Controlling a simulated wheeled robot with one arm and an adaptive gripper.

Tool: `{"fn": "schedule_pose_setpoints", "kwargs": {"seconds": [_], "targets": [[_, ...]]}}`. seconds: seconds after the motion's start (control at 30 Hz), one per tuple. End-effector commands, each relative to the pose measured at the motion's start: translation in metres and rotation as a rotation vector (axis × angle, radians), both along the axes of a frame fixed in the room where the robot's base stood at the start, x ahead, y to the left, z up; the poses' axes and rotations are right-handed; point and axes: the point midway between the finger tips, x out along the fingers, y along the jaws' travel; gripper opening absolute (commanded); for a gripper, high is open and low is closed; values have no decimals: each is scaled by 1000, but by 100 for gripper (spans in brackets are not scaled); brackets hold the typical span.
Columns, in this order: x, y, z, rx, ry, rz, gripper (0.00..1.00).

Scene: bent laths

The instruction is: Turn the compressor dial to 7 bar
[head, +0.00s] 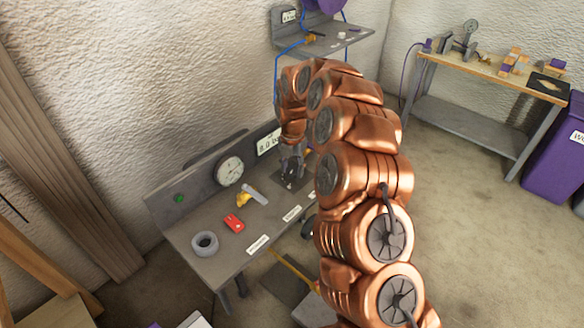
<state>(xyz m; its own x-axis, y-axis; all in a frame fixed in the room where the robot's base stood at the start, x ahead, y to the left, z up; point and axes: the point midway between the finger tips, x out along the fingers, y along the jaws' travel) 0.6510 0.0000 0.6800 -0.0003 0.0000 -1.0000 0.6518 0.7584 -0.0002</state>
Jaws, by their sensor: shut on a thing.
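My gripper (291,170) is at the right part of the grey bench, just below and right of a white display (269,143). The display reads about 8.0 bar, its right end partly covered by my arm. The gripper points down and is shut on what appears to be the compressor dial, which its fingers and my arm hide almost wholly. I cannot read the dial's pointer or scale. A round white pressure gauge (230,171) is mounted at the back of the bench, left of the display; its needle is too small to read.
On the bench (222,262) lie a grey ring (204,243), a red block (234,223) and a yellow-and-grey tool (252,196). A green button (179,198) is on the back panel. A shelf (335,40) hangs above. A side table (480,68) and purple bin (556,150) stand right.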

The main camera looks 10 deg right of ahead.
Motion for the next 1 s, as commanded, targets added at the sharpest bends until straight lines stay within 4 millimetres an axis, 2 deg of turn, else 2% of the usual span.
{"fn": "schedule_pose_setpoints", "kwargs": {"seconds": [1.0], "targets": [[0, -2, 0, -3, 0, -939, 10]]}}
